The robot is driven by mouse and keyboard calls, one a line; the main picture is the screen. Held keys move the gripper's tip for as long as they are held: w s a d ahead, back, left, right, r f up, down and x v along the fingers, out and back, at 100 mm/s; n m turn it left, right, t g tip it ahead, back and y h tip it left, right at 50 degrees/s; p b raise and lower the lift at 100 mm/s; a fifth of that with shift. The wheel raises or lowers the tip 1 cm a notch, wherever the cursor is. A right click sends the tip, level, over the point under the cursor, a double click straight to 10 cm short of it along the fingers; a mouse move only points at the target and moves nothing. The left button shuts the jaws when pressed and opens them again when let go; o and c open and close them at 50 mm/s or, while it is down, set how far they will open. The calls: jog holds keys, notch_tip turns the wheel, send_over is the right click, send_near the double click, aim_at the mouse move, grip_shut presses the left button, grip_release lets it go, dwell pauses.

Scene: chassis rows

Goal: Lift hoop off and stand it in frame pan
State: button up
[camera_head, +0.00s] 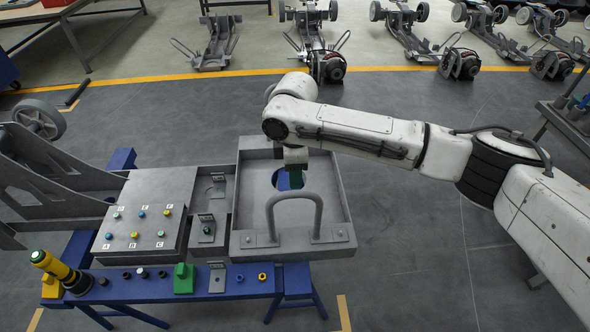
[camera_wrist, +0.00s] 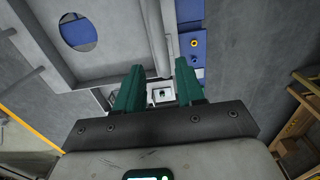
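In the head view a grey hoop (camera_head: 295,203) stands upright, its feet at the near edge of the frame pan. The frame pan (camera_head: 340,190) is a shallow grey tray with a round hole, also in the wrist view (camera_wrist: 125,55). My gripper (camera_head: 293,177) is above the pan, beyond the hoop and apart from it; the arm's end partly hides the pan's far side. In the wrist view my gripper (camera_wrist: 157,85) has its two green fingers apart, with nothing held between them.
Left of the pan are two small compartments (camera_head: 215,183) and a button box (camera_head: 140,232). A blue bench edge (camera_head: 222,288) in front carries a green block (camera_head: 184,278), small rings and a yellow-black tool (camera_head: 62,272). Open floor lies to the right; chassis stand at the back.

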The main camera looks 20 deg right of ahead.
aim_at(295, 192)
jog(key=shift+f+b, duration=1.8)
jog(key=shift+f, duration=1.95)
jog(key=shift+c, duration=0.4)
grip_shut()
jog(key=shift+r, duration=0.25)
jog(key=shift+r+p, duration=2.6)
jog(key=shift+r, duration=0.15)
